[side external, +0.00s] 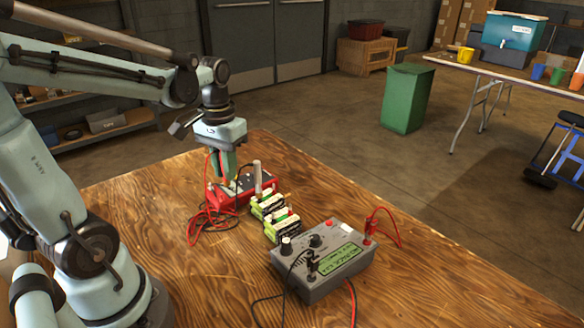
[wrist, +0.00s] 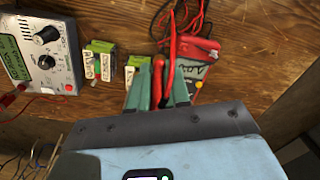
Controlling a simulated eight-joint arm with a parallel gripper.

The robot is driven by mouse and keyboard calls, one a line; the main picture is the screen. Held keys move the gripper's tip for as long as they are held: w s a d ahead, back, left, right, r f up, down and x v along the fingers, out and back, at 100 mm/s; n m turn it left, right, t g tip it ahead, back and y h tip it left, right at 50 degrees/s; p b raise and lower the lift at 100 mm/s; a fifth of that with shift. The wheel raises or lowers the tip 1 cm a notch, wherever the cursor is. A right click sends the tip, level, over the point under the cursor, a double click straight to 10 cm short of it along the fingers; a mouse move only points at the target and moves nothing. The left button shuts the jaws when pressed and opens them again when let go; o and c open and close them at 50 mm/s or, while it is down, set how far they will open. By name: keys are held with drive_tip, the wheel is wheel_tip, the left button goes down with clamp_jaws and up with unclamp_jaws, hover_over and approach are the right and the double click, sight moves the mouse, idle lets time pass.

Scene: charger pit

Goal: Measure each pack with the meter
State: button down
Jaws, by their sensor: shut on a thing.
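The grey meter (side external: 325,262) with a green display sits at the front of the wooden table; it also shows at the left of the wrist view (wrist: 42,45). Two green-and-white packs, (side external: 267,206) and (side external: 283,228), lie side by side behind it. In the wrist view the packs (wrist: 100,62) and (wrist: 136,66) are left of my fingers. My gripper (side external: 229,172) points down over the red box (side external: 236,192), left of the packs in the side view. Its green fingers (wrist: 158,88) are shut on a red probe (wrist: 158,72); its tip is hard to make out.
Red cable (side external: 205,225) lies looped left of the red box. A pale upright post (side external: 257,176) stands beside the box. Red and black leads run from the meter. The right and front left of the wooden table (side external: 440,265) are bare.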

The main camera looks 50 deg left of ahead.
drive_tip(key=d+r, duration=0.8)
drive_tip(key=r, duration=0.1)
drive_tip(key=w+a, duration=0.5)
drive_tip(key=w, duration=0.5)
drive_tip(key=shift+n, duration=0.4)
drive_tip(key=shift+w+a+f, duration=0.1)
drive_tip(key=shift+f, duration=2.8)
drive_tip(key=shift+w+a+f, duration=0.1)
drive_tip(key=shift+f, duration=2.75)
drive_tip(key=shift+f, duration=0.95)
